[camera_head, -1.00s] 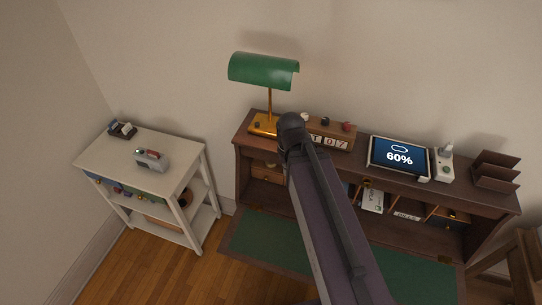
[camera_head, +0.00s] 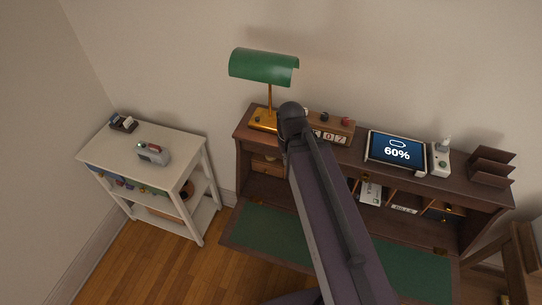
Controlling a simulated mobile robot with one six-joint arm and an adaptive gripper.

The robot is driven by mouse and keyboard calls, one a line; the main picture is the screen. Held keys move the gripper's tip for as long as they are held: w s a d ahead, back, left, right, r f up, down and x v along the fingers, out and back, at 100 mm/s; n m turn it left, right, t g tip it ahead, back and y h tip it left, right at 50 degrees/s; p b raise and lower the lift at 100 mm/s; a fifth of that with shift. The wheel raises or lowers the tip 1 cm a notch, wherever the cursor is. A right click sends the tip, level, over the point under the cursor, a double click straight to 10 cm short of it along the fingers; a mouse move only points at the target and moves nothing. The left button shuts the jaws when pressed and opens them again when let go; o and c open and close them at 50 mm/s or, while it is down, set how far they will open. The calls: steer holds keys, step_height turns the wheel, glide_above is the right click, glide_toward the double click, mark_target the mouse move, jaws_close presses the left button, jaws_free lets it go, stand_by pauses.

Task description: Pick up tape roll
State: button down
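I cannot make out a tape roll for certain. A dark round item with an orange-brown part (camera_head: 186,190) sits on the middle shelf of the white shelf unit (camera_head: 112,158) at the left, partly hidden by its leg and top. My own arm rises from the bottom middle and covers part of the desk. My gripper is not in view.
A grey device (camera_head: 152,155) and a small dark holder (camera_head: 123,123) stand on the unit's top. The wooden desk (camera_head: 350,155) carries a green lamp (camera_head: 264,68), a tablet (camera_head: 396,151) and a letter rack (camera_head: 492,167). Wooden floor shows in front of the shelf unit.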

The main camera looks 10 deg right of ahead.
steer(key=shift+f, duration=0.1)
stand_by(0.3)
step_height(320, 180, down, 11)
steer(key=b, duration=1)
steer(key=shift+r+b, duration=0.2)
steer(key=shift+b, duration=0.2)
